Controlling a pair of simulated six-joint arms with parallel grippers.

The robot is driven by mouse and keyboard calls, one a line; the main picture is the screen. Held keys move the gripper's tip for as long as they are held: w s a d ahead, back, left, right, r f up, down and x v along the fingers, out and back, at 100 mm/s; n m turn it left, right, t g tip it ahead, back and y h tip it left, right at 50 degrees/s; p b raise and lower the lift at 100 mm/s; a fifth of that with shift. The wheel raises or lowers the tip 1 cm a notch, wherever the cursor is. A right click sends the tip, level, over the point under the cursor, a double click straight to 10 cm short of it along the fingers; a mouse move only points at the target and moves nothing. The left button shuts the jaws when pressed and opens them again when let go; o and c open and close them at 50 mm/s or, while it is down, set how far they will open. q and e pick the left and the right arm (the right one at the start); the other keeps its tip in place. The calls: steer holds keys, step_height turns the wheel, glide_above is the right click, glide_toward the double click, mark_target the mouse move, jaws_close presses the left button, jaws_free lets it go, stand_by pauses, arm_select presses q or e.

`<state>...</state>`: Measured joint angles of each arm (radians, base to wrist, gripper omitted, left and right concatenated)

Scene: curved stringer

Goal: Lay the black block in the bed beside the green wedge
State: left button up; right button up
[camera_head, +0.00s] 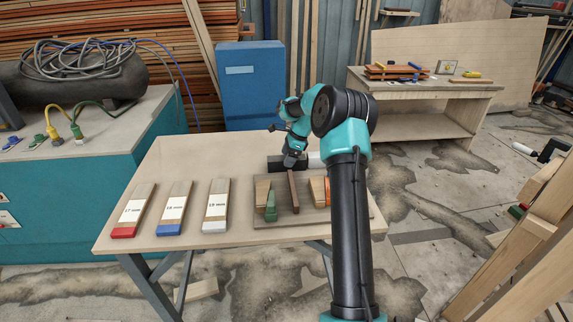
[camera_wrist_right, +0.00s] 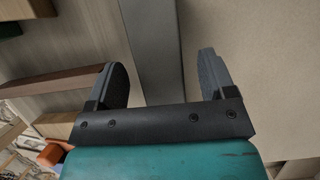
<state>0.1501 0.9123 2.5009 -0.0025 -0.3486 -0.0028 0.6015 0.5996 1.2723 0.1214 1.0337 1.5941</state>
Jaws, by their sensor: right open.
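The black block (camera_head: 274,163) lies on the table behind the bed, partly hidden by my right gripper (camera_head: 291,160). In the right wrist view the block (camera_wrist_right: 152,45) shows as a dark grey bar between the two open fingers (camera_wrist_right: 163,83), with a gap on each side. The bed (camera_head: 307,218) is a low brownish tray near the table's front right. The green wedge (camera_head: 271,208) stands in it beside a pale wood block (camera_head: 262,191). My left gripper is not in view.
In the bed, a dark brown strip (camera_head: 293,191) stands right of the green wedge, and an orange wedge (camera_head: 327,191) farther right. Red (camera_head: 134,210), blue (camera_head: 174,208) and white-ended (camera_head: 216,206) labelled pieces lie left. The table's back left is clear.

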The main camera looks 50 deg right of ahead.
steer(key=c, duration=1.2)
step_height(320, 180, up, 10)
stand_by(0.4)
stand_by(0.4)
